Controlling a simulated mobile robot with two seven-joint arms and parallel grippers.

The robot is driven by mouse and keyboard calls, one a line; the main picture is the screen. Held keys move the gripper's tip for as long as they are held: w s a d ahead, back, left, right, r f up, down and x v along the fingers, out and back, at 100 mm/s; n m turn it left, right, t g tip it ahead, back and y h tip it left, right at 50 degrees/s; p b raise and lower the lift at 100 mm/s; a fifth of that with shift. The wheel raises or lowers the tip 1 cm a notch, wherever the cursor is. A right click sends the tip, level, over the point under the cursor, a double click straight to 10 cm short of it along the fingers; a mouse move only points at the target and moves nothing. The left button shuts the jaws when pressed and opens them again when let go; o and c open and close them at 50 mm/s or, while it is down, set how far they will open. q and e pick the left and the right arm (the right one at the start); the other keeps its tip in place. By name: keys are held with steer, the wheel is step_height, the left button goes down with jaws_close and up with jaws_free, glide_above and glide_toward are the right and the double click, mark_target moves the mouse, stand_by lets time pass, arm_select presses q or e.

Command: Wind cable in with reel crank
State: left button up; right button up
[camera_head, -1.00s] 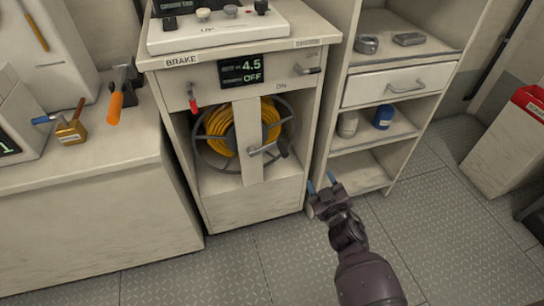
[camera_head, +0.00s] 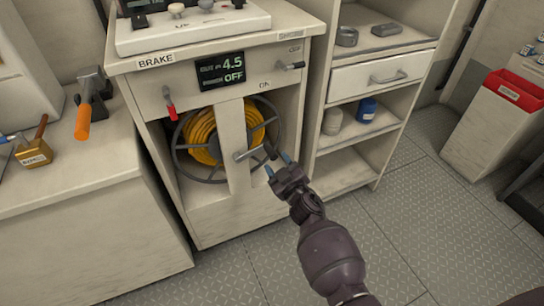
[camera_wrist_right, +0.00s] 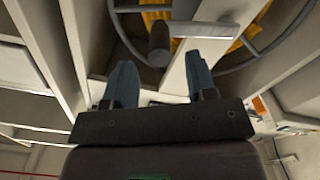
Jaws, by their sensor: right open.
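The reel of yellow cable (camera_head: 201,137) sits in the open bay of the cream cabinet, behind a vertical post (camera_head: 233,135). The crank (camera_head: 246,154) is mounted on the post and points right, ending in a dark handle (camera_head: 271,151). My right gripper (camera_head: 278,164) is open and empty, just below and right of the handle. In the right wrist view, the dark handle (camera_wrist_right: 159,45) lies ahead of the open fingers (camera_wrist_right: 161,80), roughly centred between them and apparently untouched. My left gripper is out of view.
The display (camera_head: 220,70) reads 4.5 out and power OFF. A red-handled brake lever (camera_head: 170,107) and a grey switch lever (camera_head: 290,66) stick out above the bay. Open shelves (camera_head: 350,165) stand close on the right. The floor in front is clear.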

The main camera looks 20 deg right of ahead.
mark_target(273, 156)
steer(key=shift+w+b, duration=0.35)
steer(key=shift+w, duration=1.6)
jaws_close()
